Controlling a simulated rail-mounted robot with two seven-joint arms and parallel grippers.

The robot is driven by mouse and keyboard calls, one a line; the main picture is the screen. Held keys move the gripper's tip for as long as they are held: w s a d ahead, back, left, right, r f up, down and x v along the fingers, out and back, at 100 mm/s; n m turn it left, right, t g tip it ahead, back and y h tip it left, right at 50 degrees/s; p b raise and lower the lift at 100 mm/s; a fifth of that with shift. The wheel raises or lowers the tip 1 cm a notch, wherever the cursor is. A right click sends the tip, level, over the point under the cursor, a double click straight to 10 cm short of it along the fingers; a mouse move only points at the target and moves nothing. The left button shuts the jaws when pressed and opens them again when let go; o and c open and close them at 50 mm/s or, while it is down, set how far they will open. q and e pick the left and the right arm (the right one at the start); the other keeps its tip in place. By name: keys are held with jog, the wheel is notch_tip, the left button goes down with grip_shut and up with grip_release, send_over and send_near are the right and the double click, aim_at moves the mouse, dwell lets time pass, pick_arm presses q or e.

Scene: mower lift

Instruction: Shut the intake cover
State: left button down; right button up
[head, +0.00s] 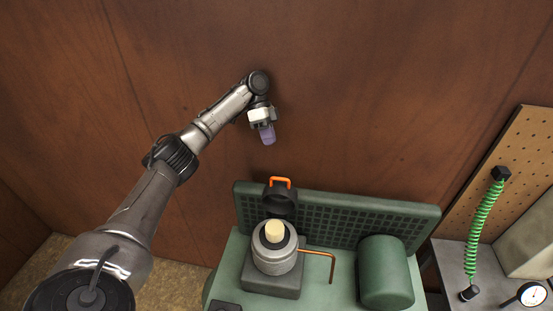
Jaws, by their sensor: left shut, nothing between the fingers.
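The intake cover (279,202) is a dark round lid with an orange handle (280,181) on top. It stands raised, tilted up behind a round grey intake housing (274,254), so it is open. A pale cylindrical piece (274,231) shows in the housing's open top. My left gripper (268,136) is shut and empty, with purplish fingers pointing down. In the picture it is above the orange handle, apart from it. My right gripper is not in view.
The housing sits on a green mower body with a dark grille panel (339,223) behind. A copper-coloured rod (332,268) and a green cylinder (386,272) are to its right. A bench at right holds a green coiled hose (481,231) and a dial gauge (531,294). A wooden wall stands behind.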

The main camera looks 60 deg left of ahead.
pick_arm(q)
jog(key=p+x, duration=0.2)
jog(key=x, duration=0.7)
jog(key=shift+d+f, duration=0.2)
jog(key=shift+f, duration=0.1)
